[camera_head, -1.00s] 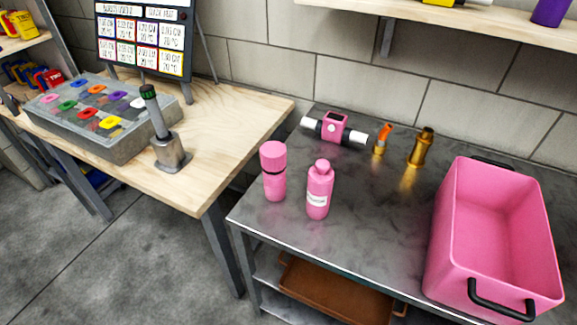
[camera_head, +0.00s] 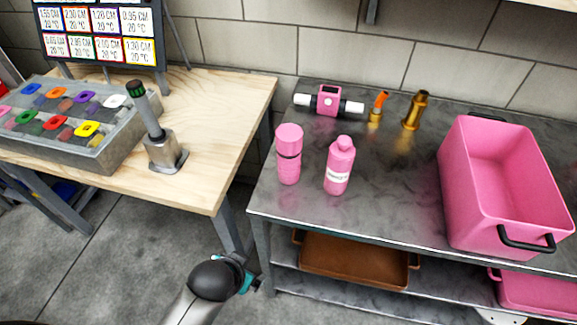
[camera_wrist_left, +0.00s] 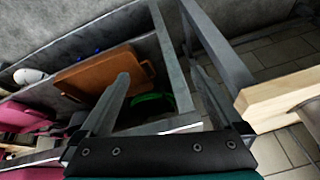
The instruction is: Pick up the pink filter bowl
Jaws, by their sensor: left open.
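A pink cylinder with a dark band around it (camera_head: 289,155), which looks like the filter bowl, stands upright on the grey metal table (camera_head: 400,190), near its left front corner. A pink bottle with a white label (camera_head: 339,166) stands just right of it. A pink filter head with white pipe ends (camera_head: 328,101) lies behind them. My left gripper (camera_head: 243,274) is low in front of the table, below its top and apart from the cylinder. In the left wrist view its two fingers (camera_wrist_left: 165,92) are spread with nothing between them. My right gripper is not in view.
A pink crate (camera_head: 455,200) stands on the table's right side. Two brass fittings (camera_head: 414,112) are at the back. A brown tray (camera_head: 350,262) lies on the shelf below. A wooden table (camera_head: 215,130) stands to the left, with a gap between the tables.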

